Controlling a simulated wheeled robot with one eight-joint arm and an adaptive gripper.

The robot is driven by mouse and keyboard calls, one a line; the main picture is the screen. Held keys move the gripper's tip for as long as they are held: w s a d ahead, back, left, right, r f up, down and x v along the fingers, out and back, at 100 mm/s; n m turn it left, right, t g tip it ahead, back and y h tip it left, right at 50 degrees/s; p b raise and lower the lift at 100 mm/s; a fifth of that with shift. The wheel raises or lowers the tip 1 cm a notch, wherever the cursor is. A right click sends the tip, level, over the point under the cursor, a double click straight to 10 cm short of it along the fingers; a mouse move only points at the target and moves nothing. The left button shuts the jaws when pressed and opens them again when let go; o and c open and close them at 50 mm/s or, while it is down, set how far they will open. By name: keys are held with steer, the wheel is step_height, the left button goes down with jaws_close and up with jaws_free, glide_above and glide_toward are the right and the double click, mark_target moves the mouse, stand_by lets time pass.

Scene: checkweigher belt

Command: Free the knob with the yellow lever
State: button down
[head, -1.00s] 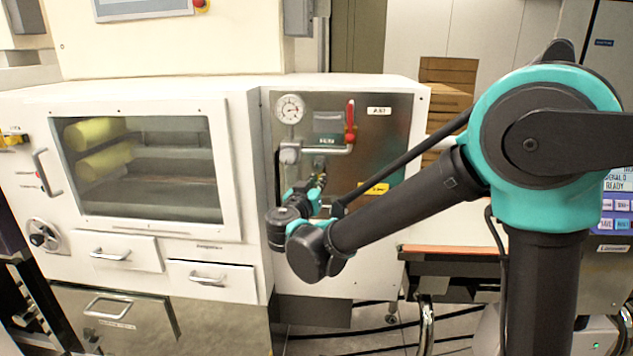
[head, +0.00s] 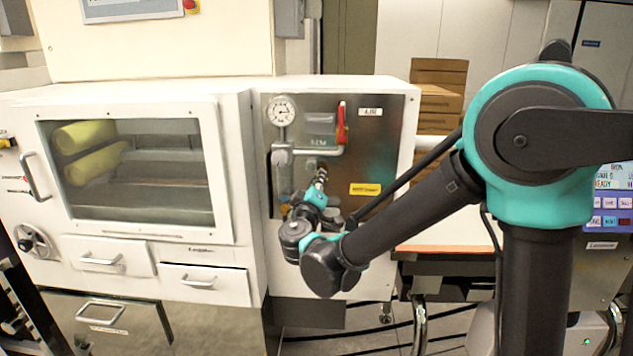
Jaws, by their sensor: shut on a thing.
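My gripper (head: 320,178) is at the steel panel marked AIR (head: 385,150), below the pipe and left of the yellow label. Its jaws are small and dark in the head view and shut on a small part at the panel. That part is mostly hidden by the jaws, and I cannot make out its shape or whether it is the knob. I cannot clearly pick out a yellow lever at the gripper. A yellow piece (head: 5,143) shows at the far left edge of the cabinet, cut off by the picture.
A red-handled valve (head: 342,122) and a pressure gauge (head: 282,111) sit above my gripper. A yellow label (head: 365,189) is to its right. Left are a windowed door (head: 226,175) and a handwheel (head: 32,241). Cardboard boxes (head: 438,75) stand behind.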

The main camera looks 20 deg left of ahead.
steer(key=shift+d+r+n, duration=0.1)
steer(key=shift+r+n, duration=0.05)
steer(key=shift+n, duration=0.85)
steer(key=c, duration=1.6)
jaws_free()
steer(key=s, duration=0.4)
steer(key=s+d+f, duration=0.1)
steer(key=s, duration=0.2)
steer(key=s+f, duration=0.1)
steer(key=s, duration=0.3)
steer(key=shift+s+d, duration=0.35)
